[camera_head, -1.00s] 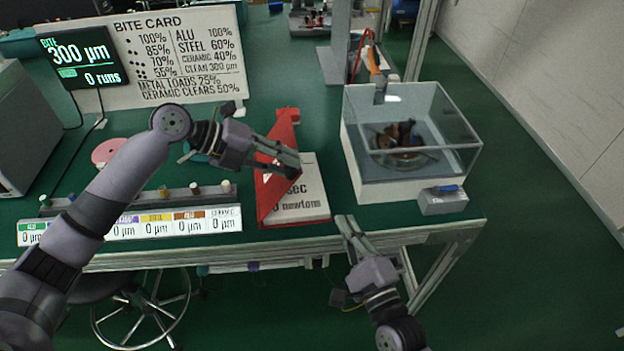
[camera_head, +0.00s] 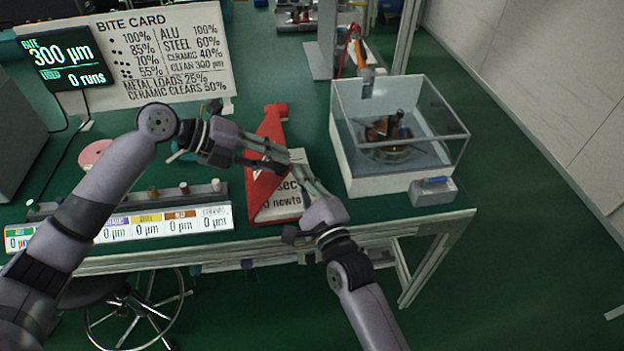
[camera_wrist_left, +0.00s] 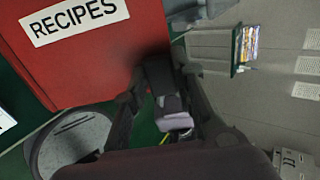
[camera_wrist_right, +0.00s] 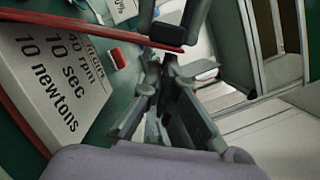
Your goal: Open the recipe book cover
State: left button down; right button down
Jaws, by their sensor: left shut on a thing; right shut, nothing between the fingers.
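The recipe book's red cover (camera_head: 263,185) stands raised and tilted over the book's left part. Its outer face shows a RECIPES label in the left wrist view (camera_wrist_left: 110,60). The white page (camera_head: 283,205) shows to the right of the cover in the head view; the right wrist view shows its "10 sec, 10 newtons" text (camera_wrist_right: 50,75). My left gripper (camera_head: 281,161) is shut on the cover near its raised edge. My right gripper (camera_head: 301,178) is shut and empty, close to the raised cover edge and above the page. Whether it touches the cover cannot be told.
A clear-walled basin (camera_head: 395,175) stands right of the book, with a small grey box (camera_head: 432,192) at its front. A strip of labelled gauges (camera_head: 160,222) lies left of the book along the table's front edge. The bite card (camera_head: 165,60) stands behind.

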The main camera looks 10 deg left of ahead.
pick_arm(q)
jog(key=shift+w, duration=0.1)
jog(key=shift+d, duration=0.1)
jog(key=shift+d+f, duration=0.1)
pick_arm(e)
jog(key=shift+s+a+r+n, duration=0.25)
jog(key=shift+a+r+n, duration=0.15)
jog(key=shift+a+r, duration=0.45)
pick_arm(q)
jog(key=c, duration=1.4)
grip_release()
jog(key=shift+o, duration=0.4)
pick_arm(e)
jog(key=shift+f, duration=0.1)
jog(key=shift+d+f, duration=0.1)
jog(key=shift+d, duration=0.05)
